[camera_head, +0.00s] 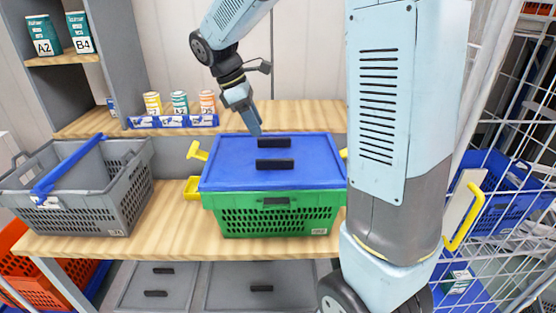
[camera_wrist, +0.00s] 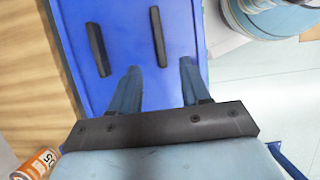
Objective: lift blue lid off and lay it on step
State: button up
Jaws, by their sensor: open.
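The blue lid (camera_head: 235,178) lies flat on the green crate (camera_head: 250,216) on the wooden table and has two black bar handles. My gripper (camera_head: 256,132) is above the back of the lid, by the far handle (camera_head: 287,143). In the wrist view, the two fingers of my gripper (camera_wrist: 160,68) are spread apart and empty over the blue lid (camera_wrist: 128,30). A black handle (camera_wrist: 158,37) lies ahead of the gap between them, and the other handle (camera_wrist: 97,48) is to the left. I cannot tell which surface is the step.
A grey crate (camera_head: 125,195) with a blue bar across it stands left of the green crate. A blue rail with several cans (camera_head: 179,104) stands behind. Grey drawers (camera_head: 262,275) are under the table. A wire rack (camera_head: 515,160) with blue totes is at right.

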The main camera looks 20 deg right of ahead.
aim_at(274, 159)
jog(key=x, duration=1.2)
jog(key=shift+s+f, duration=0.1)
jog(key=shift+c, duration=0.5)
grip_shut()
